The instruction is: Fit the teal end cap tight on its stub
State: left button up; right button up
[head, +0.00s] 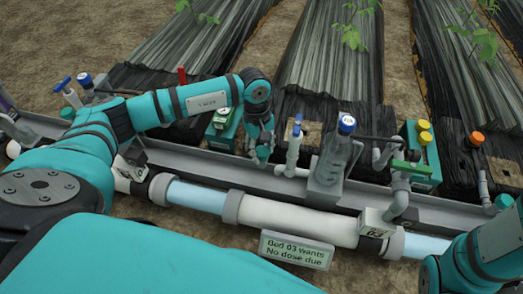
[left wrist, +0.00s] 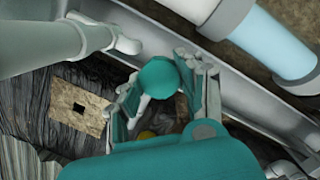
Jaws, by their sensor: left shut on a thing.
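The teal end cap (left wrist: 158,77) sits between the fingers of my left gripper in the left wrist view, its round top facing the camera. My left gripper (head: 262,154) is shut on it, low over the grey channel in the head view, left of the white valve pipe. A pale piece of pipe (left wrist: 141,106) shows just beside and below the cap. I cannot tell whether it is the stub or how far the cap sits on it. In the head view the fingers mostly hide the cap. My right gripper is out of view.
A grey channel (head: 225,163) runs below, with a white main pipe (head: 290,218) in front. A green-and-teal box (head: 222,134) stands behind left.

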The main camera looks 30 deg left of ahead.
pick_arm(q)
jog(key=shift+s+f, duration=0.1)
jog(key=shift+s, duration=0.1)
jog(key=m+b, duration=0.1)
jog(key=m, duration=0.2)
jog(key=shift+f+g+b, duration=0.2)
jog(key=shift+g+b, duration=0.1)
jog(key=shift+b, duration=0.1)
jog(key=shift+r+m+b, duration=0.1)
jog(key=shift+m+b, duration=0.2)
jog(key=shift+m, duration=0.9)
jog(key=shift+y, duration=0.3)
jog(key=shift+s, duration=0.1)
